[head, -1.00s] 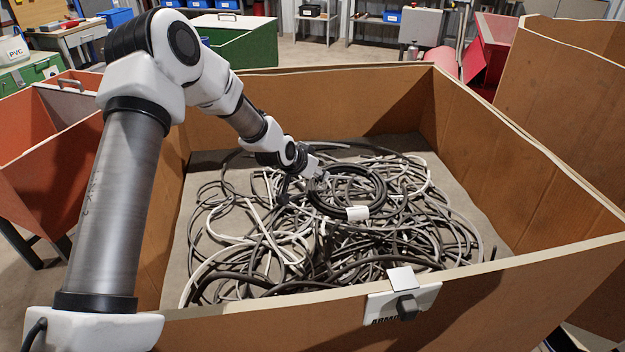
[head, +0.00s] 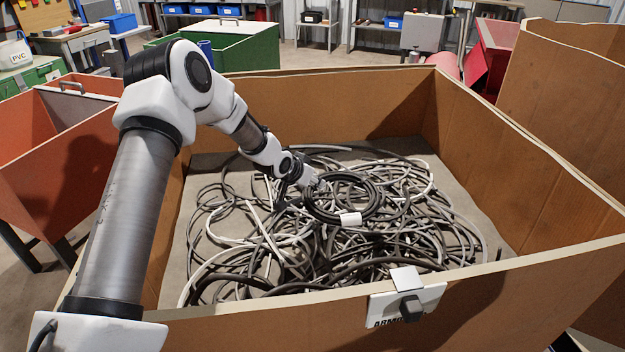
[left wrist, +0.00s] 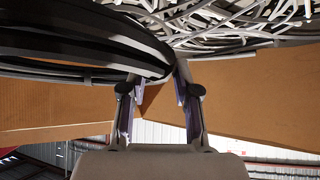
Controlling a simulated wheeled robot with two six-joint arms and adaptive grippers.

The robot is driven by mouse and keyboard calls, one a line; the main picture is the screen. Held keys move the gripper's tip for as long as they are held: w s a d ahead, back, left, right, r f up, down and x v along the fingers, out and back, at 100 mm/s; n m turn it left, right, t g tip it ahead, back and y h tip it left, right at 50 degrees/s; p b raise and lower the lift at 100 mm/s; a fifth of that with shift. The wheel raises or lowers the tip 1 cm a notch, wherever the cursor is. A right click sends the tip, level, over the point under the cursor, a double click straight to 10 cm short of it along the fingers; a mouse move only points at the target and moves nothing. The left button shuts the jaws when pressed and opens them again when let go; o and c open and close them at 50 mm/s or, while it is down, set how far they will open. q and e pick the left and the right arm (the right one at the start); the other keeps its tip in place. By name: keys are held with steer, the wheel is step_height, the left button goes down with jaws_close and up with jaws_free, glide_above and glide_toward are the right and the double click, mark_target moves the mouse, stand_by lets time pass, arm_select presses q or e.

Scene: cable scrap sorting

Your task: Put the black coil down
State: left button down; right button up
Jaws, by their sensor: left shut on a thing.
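The black coil (head: 375,203) is a thick ring of dark cable with a white tag (head: 350,219). In the head view it is over the middle of the tangled cable heap; I cannot tell whether it rests on the heap. My left gripper (head: 313,187) is at the coil's left side and is shut on it. In the left wrist view the coil (left wrist: 75,38) fills the upper left, and its edge runs between the two fingers of the gripper (left wrist: 155,80). My right gripper is not in view.
Grey and black cable scraps (head: 260,245) form a loose heap inside a large brown box (head: 545,170) with high walls. A label holder (head: 408,303) hangs on the front wall. An orange bin (head: 60,165) stands left, a green one (head: 235,45) behind. Bare floor shows at the box's edges.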

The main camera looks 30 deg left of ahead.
arm_select(q)
steer(key=shift+f, duration=0.15)
steer(key=c, duration=0.8)
jaws_free()
steer(key=shift+c, duration=0.2)
steer(key=shift+r+p, duration=0.3)
steer(key=shift+r, duration=0.15)
steer(key=p+v, duration=0.8)
steer(key=v, duration=0.4)
steer(key=shift+r, duration=0.15)
steer(key=shift+d, duration=0.1)
